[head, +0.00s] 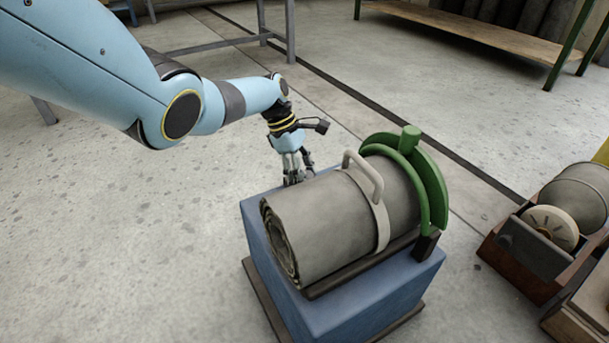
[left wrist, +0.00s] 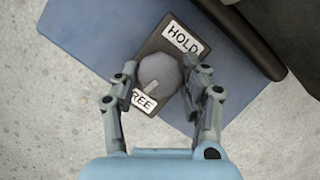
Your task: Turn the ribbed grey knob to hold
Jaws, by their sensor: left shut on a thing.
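The grey knob (left wrist: 160,72) sits on a dark plate (left wrist: 146,48) at the side of the blue stand. A white HOLD label (left wrist: 183,38) is at the plate's upper right end, and a partly covered label reading "REE" (left wrist: 142,101) is at the lower end. A pale pointer mark on the knob's lower side points toward the "REE" label. In the left wrist view my left gripper (left wrist: 162,78) has one finger on each side of the knob and is shut on it. In the head view my left gripper (head: 294,176) is behind the stand, and the knob is hidden. My right gripper is not in view.
A large grey sheet roll (head: 325,225) lies on the blue stand (head: 375,305), with a beige handled strap (head: 378,205) and a green curved guard (head: 430,185). Wooden boxes with another roll (head: 578,195) stand at right. The floor at left is clear.

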